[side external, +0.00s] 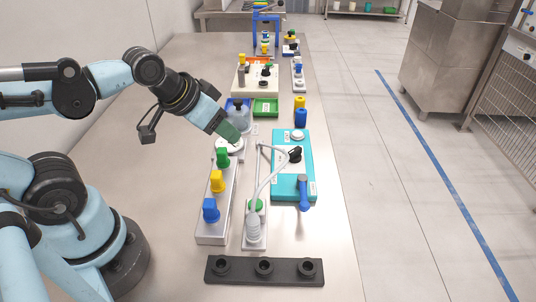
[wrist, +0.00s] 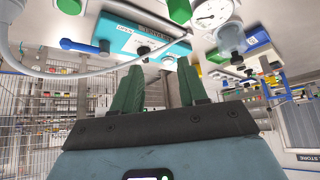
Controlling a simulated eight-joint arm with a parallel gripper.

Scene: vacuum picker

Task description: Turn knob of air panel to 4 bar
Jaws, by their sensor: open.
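A teal panel (side external: 280,185) lies on the steel table, right of my gripper. In the wrist view the teal panel (wrist: 119,36) appears upside down, with the black knob (wrist: 143,50) beyond my fingers. A white round gauge (side external: 229,146) lies just below my gripper (side external: 236,136); its dial (wrist: 212,13) shows at the top of the wrist view, but its reading is too small to tell. My green-fingered gripper (wrist: 160,66) is open and empty, apart from the panel.
A grey hose (side external: 272,181) arches between the panel and a base with a green button (side external: 256,205). A strip with green, yellow and blue knobs (side external: 217,181) stands left of it.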

